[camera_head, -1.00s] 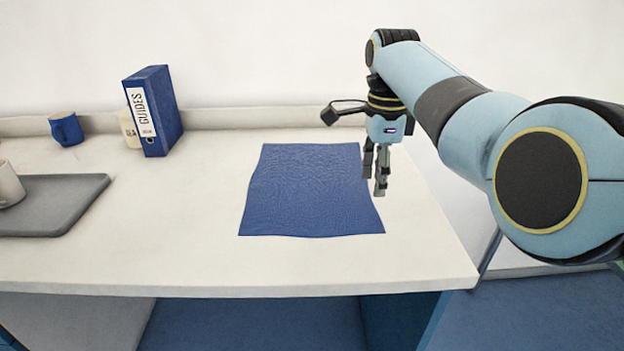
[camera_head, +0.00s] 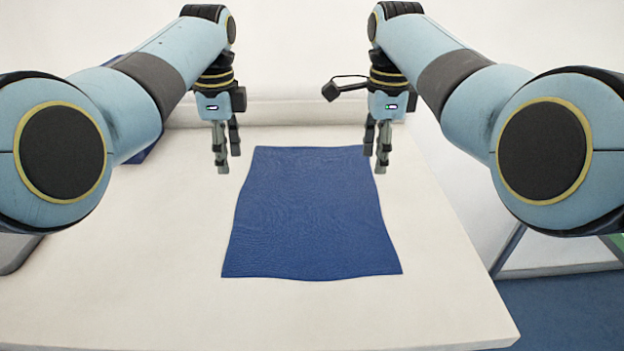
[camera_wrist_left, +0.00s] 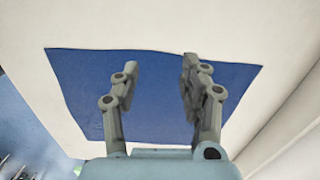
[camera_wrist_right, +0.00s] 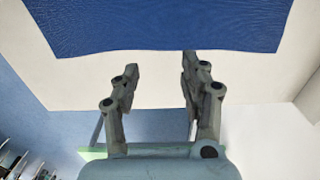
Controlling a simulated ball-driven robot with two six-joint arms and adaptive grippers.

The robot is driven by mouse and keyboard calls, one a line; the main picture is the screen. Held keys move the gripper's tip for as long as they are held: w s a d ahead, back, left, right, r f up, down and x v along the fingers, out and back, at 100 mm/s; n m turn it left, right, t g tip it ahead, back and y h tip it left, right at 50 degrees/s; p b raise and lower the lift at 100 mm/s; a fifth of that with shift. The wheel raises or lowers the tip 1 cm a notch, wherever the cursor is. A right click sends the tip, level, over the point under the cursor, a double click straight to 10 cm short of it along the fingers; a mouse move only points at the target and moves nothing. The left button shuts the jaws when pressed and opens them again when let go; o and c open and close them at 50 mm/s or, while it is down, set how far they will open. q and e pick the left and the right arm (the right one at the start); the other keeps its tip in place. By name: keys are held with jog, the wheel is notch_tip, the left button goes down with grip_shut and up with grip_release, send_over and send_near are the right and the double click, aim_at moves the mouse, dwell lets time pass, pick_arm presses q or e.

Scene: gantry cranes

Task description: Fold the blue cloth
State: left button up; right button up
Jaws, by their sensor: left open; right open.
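The blue cloth (camera_head: 312,215) lies flat and spread out on the white table, with slightly wavy edges. It also shows in the left wrist view (camera_wrist_left: 155,85) and the right wrist view (camera_wrist_right: 160,22). My left gripper (camera_head: 223,170) is open and empty, just left of the cloth's far left corner in the head view. My right gripper (camera_head: 380,170) is open and empty at the cloth's far right corner. Both point down, and neither holds the cloth. The fingers of both show apart in the wrist views.
A blue binder (camera_head: 145,152) is mostly hidden behind my left arm. A grey tray (camera_head: 14,252) shows at the left edge. A low ledge (camera_head: 300,115) runs along the back.

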aim_at(251, 197)
pick_arm(q)
jog(key=d+f, duration=0.1)
jog(key=f, duration=0.1)
jog(key=d+f, duration=0.1)
jog(key=f, duration=0.1)
jog(key=d+f, duration=0.1)
jog(key=f, duration=0.1)
jog(key=shift+d, duration=0.35)
pick_arm(e)
jog(key=f, duration=0.6)
jog(key=shift+w+a+f, duration=0.1)
jog(key=shift+w, duration=0.1)
pick_arm(q)
jog(key=shift+f, duration=0.65)
pick_arm(e)
jog(key=shift+f, duration=0.7)
pick_arm(q)
jog(key=shift+s+f, duration=0.1)
jog(key=shift+f, duration=0.1)
pick_arm(e)
jog(key=shift+s+f, duration=0.1)
jog(key=shift+f, duration=0.1)
